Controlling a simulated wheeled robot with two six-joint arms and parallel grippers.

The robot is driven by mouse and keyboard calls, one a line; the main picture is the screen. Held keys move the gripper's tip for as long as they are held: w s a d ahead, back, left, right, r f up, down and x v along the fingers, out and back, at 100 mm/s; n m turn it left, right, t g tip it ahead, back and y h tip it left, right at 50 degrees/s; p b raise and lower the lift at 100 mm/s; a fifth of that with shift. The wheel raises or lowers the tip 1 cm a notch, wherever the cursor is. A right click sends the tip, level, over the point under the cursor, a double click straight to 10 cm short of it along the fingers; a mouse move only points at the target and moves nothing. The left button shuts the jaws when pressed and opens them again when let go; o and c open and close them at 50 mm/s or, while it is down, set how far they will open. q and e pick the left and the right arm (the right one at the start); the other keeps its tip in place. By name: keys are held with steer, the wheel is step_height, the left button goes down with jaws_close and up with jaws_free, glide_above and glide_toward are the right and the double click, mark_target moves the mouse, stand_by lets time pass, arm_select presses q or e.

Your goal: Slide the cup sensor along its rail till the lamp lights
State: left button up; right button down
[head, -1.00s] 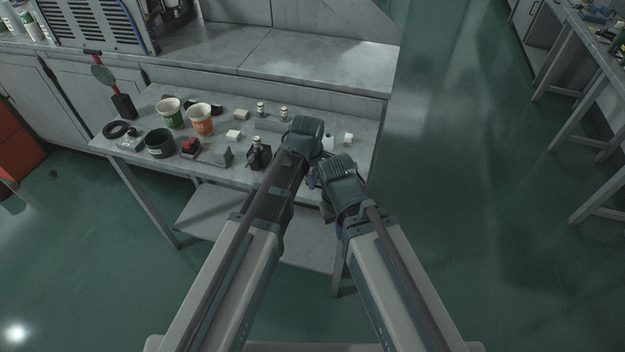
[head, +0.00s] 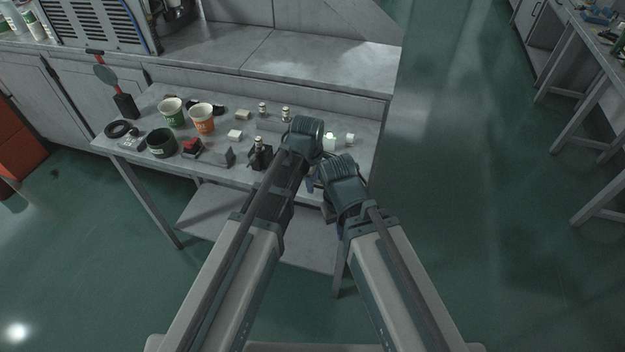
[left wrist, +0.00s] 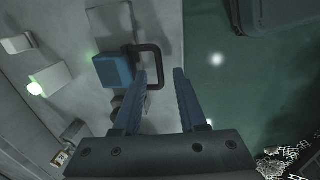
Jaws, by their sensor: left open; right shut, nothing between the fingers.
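In the left wrist view a blue block (left wrist: 113,70) with a black square loop (left wrist: 158,60) sits over the grey table; it looks like the cup sensor, though I cannot make out the rail. My left gripper (left wrist: 160,73) is open; one side of the loop shows between its fingertips, contact unclear. A white box with a glowing green lamp (left wrist: 36,89) stands at the left. In the head view my left gripper (head: 305,142) is over the table's right end and hides the sensor. My right gripper (head: 340,185) is lower, at the front edge, its fingers mostly hidden.
Small white pieces (head: 331,144) lie right of my left gripper. Open floor is right of the table.

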arm_select(q)
step_height(320, 180, up, 14)
steer(key=s+p, duration=0.2)
steer(key=p, duration=1.1)
steer(key=shift+s+a+f, duration=0.15)
steer(key=shift+a+f, duration=0.05)
steer(key=shift+a, duration=0.15)
steer(key=s+a+m+g, duration=0.1)
steer(key=s+a+m, duration=0.3)
steer(key=a+m, duration=0.3)
steer(key=s+a+m, duration=0.4)
steer(key=a+m, duration=0.4)
steer(key=s+d+f+m+y+b, duration=0.1)
steer(key=s+d+f, duration=0.1)
steer(key=d, duration=0.3)
steer(key=s+d+f+m+g+b, duration=0.1)
steer(key=s+d+f+m+b, duration=0.1)
steer(key=s+d, duration=0.2)
steer(key=shift+d+m+y, duration=0.3)
steer(key=shift+d+y, duration=0.1)
steer(key=shift+d, duration=0.85)
